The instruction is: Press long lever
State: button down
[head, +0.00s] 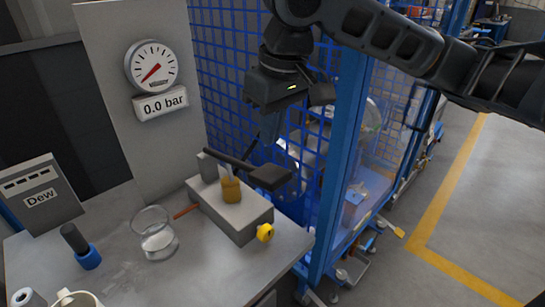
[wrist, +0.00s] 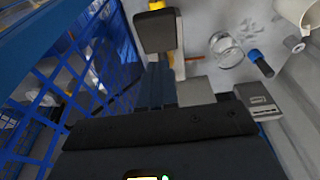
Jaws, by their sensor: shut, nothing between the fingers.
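The long lever (head: 240,166) is a dark bar that ends in a broad dark pad (head: 270,178). It is mounted on a grey block (head: 230,214) with a brass-coloured cylinder (head: 231,189) under the bar. The pad overhangs the block's right side. In the wrist view the lever pad (wrist: 156,32) shows near the top centre. My gripper (head: 270,138) points down, shut and empty, a little above the pad, with a visible gap in the head view. My gripper's fingers (wrist: 155,88) also show in the wrist view, just below the pad in the picture.
A dial gauge (head: 152,66) reads 0.0 bar on a grey panel. A glass beaker (head: 156,232), a "Dew" box (head: 40,195) and a black-and-blue cylinder (head: 80,246) stand left on the bench. A yellow knob (head: 265,232) is on the block. Blue mesh fencing (head: 228,90) stands close behind my gripper.

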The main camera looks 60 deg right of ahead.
aim_at(270, 172)
jog(key=shift+s+f, duration=0.2)
jog(key=shift+f, duration=2.8)
